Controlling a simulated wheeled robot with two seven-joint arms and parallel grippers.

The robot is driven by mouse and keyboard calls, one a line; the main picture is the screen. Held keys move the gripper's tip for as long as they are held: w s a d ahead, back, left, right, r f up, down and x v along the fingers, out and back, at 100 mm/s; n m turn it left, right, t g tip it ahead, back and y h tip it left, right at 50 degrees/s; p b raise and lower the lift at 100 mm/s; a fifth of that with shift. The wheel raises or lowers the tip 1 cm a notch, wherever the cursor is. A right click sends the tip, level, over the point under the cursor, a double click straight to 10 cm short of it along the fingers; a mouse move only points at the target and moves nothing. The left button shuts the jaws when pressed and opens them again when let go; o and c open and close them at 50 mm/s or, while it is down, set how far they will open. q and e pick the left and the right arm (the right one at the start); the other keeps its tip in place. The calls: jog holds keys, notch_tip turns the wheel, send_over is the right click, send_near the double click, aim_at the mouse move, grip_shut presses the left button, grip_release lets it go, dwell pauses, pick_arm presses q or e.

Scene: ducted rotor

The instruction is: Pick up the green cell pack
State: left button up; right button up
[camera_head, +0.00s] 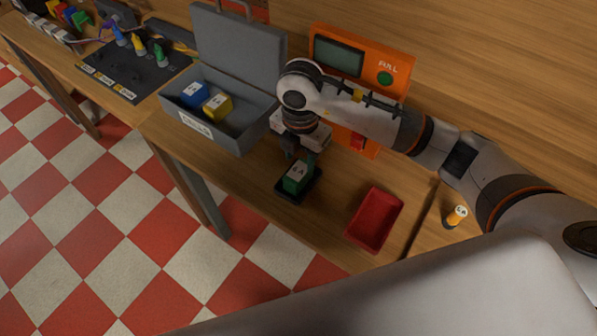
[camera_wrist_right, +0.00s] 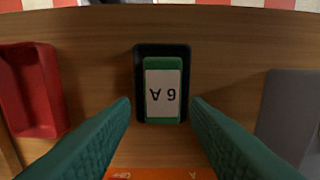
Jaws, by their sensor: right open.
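The green cell pack (camera_head: 296,176), with a white label reading 6A, sits on a small black tray (camera_head: 313,188) on the wooden bench. In the right wrist view the pack (camera_wrist_right: 163,117) lies at the middle, with a bare strip of the black tray (camera_wrist_right: 162,50) beyond it. My right gripper (camera_head: 298,160) is above the pack, pointing down. Its two teal fingers (camera_wrist_right: 160,112) are open, one on each side of the pack's near end in the right wrist view. Whether they touch it cannot be told. My left gripper is not in view.
A red tray (camera_head: 375,219) lies to the right. A grey open case (camera_head: 237,133) holding a blue pack (camera_head: 195,93) and a yellow pack (camera_head: 217,105) stands to the left. An orange device (camera_head: 388,62) with a screen stands behind my right arm.

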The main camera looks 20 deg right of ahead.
aim_at(299, 170)
jog(key=shift+f, duration=0.75)
notch_tip(299, 170, down, 4)
jog(key=shift+w+f+p, duration=0.1)
jog(key=shift+f+p, duration=0.05)
jog(key=shift+p, duration=1.05)
jog(key=shift+f, duration=0.55)
